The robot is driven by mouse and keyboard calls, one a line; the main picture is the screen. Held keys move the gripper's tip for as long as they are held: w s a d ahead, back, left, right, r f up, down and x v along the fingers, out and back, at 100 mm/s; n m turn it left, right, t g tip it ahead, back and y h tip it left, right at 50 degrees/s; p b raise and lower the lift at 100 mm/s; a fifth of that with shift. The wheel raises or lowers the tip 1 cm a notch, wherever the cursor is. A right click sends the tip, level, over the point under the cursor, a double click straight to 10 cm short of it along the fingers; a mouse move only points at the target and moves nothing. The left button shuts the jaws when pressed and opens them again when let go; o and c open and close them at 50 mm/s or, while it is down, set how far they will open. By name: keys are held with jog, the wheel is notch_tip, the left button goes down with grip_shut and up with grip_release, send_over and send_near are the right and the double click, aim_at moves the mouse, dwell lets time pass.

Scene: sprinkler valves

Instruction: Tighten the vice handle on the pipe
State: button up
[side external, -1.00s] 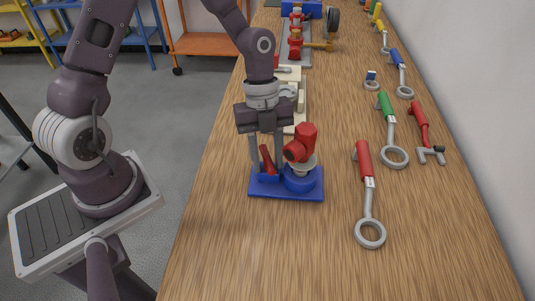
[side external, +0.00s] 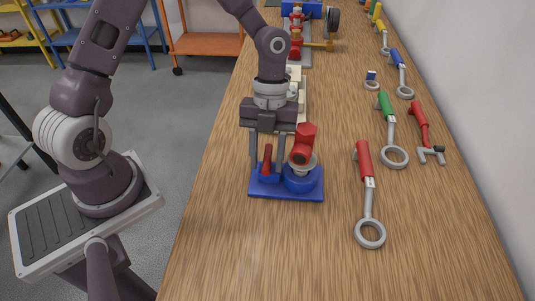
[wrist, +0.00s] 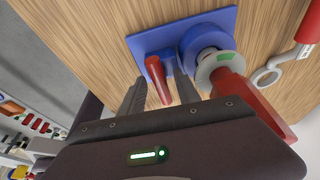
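The vice is a blue block on a flat blue base plate (side external: 290,193), on the bench near my arm. Its red handle (side external: 267,158) stands nearly upright on the left part; the handle also shows in the wrist view (wrist: 158,80). A red pipe piece (side external: 304,140) with a grey flange (wrist: 217,66) sits in the round blue holder (side external: 299,181) beside it. My gripper (side external: 268,164) points down with its two fingers apart, one on each side of the red handle. A gap shows between handle and fingers in the wrist view; contact is hard to tell.
A red-handled ring wrench (side external: 367,190) lies to the right, with green (side external: 388,125) and blue (side external: 399,75) wrenches farther back. Pale blocks (side external: 298,95) stand behind my gripper. The bench front is clear. A wall borders the right.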

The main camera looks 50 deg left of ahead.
aim_at(266, 156)
jog(key=shift+w, duration=0.1)
jog(key=v, duration=0.5)
jog(key=shift+w+r, duration=0.1)
jog(key=shift+r, duration=0.15)
jog(key=shift+a+r, duration=0.1)
jog(key=shift+r, duration=0.15)
jog(key=shift+a+r+n, duration=0.1)
jog(key=shift+r+n, duration=0.1)
jog(key=shift+n, duration=0.1)
jog(key=s+a+r+n+t+y, duration=0.1)
jog(key=s+r+n+t, duration=0.3)
jog(key=n, duration=0.9)
jog(key=s+a+r+n+t+y, duration=0.1)
jog(key=s+r+n+t, duration=0.3)
jog(key=s+r+n, duration=0.7)
jog(key=s+a+n, duration=0.1)
jog(key=n, duration=0.2)
jog(key=shift+s+a+r, duration=0.2)
jog(key=shift+a+r, duration=0.05)
